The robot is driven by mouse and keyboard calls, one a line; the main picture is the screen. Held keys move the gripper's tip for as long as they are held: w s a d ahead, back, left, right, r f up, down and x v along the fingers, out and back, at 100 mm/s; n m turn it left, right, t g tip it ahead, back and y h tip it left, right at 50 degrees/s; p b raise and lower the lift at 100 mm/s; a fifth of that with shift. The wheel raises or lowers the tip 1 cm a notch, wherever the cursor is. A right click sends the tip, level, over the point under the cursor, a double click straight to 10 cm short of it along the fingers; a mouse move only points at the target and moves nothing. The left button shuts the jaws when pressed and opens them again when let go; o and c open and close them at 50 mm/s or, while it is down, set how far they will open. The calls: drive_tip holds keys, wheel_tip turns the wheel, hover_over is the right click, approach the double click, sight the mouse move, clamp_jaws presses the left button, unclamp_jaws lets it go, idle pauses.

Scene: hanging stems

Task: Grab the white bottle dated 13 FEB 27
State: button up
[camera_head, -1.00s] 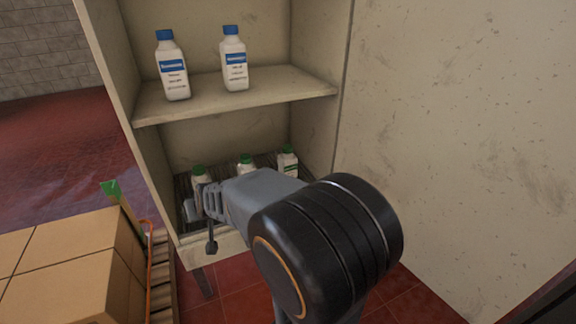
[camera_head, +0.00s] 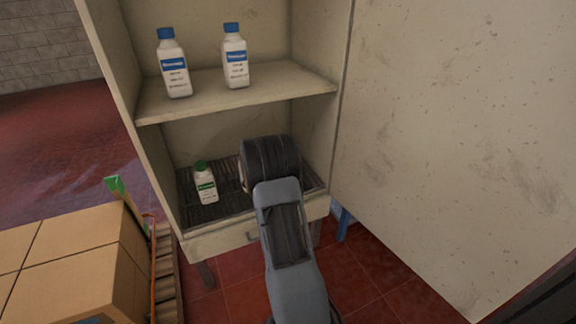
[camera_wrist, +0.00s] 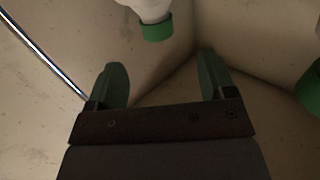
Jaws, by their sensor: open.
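Two white bottles with blue caps, one on the left (camera_head: 174,72) and one on the right (camera_head: 235,60), stand on the upper shelf. A white bottle with a green cap (camera_head: 205,184) stands on the dark lower rack. The dates on the labels are too small to read. My gripper (camera_wrist: 161,62) is open and empty. In the wrist view, part of a white bottle with a green cap (camera_wrist: 156,28) is just beyond the fingertips, between them and apart. Another green cap (camera_wrist: 314,90) is cut off at the right edge. My arm hides the gripper and other green-capped bottles in the head view.
The cabinet's upper shelf (camera_head: 280,83) is above my arm, and its side walls flank the lower rack (camera_head: 215,210). Cardboard boxes (camera_head: 75,255) on a pallet stand at the lower left. A pale wall or panel (camera_head: 440,130) is at the right.

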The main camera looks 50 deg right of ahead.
drive_tip(key=b+x, duration=0.3)
drive_tip(key=x, duration=0.5)
drive_tip(key=shift+s+f, duration=0.15)
drive_tip(key=shift+f, duration=0.05)
drive_tip(key=shift+d+r, duration=0.1)
drive_tip(key=shift+d, duration=0.25)
drive_tip(key=shift+c, duration=0.3)
clamp_jaws()
drive_tip(key=shift+r, duration=0.1)
